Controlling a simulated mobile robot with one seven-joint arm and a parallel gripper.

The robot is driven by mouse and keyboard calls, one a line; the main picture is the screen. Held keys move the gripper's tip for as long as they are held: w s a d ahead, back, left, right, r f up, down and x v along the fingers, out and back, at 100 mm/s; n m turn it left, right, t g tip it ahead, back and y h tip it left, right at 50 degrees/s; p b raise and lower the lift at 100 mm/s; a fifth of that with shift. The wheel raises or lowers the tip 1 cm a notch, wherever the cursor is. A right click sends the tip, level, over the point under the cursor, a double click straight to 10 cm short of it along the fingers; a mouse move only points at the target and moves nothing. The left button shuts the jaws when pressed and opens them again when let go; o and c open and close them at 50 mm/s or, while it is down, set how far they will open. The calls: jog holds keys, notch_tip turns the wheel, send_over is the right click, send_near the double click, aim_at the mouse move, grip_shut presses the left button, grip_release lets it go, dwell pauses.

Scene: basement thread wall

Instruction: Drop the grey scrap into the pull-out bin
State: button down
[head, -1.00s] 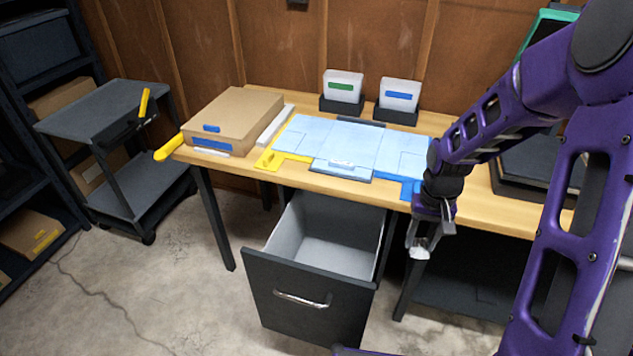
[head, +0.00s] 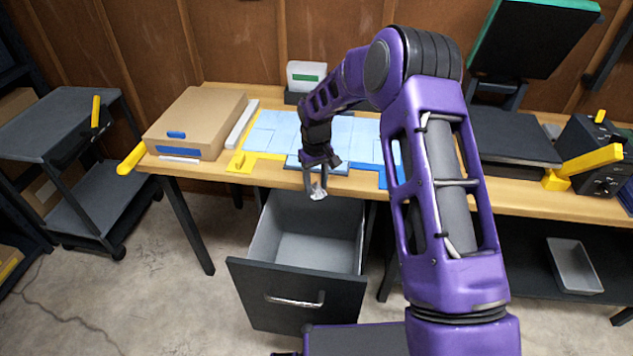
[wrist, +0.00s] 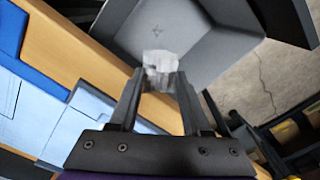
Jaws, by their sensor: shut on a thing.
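The grey scrap (head: 317,191) is a small crumpled piece held between the fingertips of my gripper (head: 316,184). In the wrist view the scrap (wrist: 160,62) shows pale between the fingers, with the bin interior behind it. My gripper is shut on it and points down, in front of the desk edge. The pull-out bin (head: 297,291) is a dark drawer with a silver handle, pulled out below the desk and open at the top. The scrap hangs above the bin's back part in the head view, apart from it. The visible bin inside (head: 305,250) is grey and looks empty.
The wooden desk (head: 225,172) borders the bin at the back. It bears a cardboard box (head: 197,122), pale blue sheets (head: 270,133) and a green-labelled white container (head: 306,76). A grey cart (head: 75,140) stands at left. Open floor lies left of the bin.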

aim_at(316, 198)
jog(key=shift+f+b, duration=1.5)
jog(key=shift+f, duration=1.35)
jog(key=shift+c, duration=1.4)
grip_release()
notch_tip(316, 198, up, 18)
jog(key=p, duration=0.1)
jog(key=shift+f, duration=0.25)
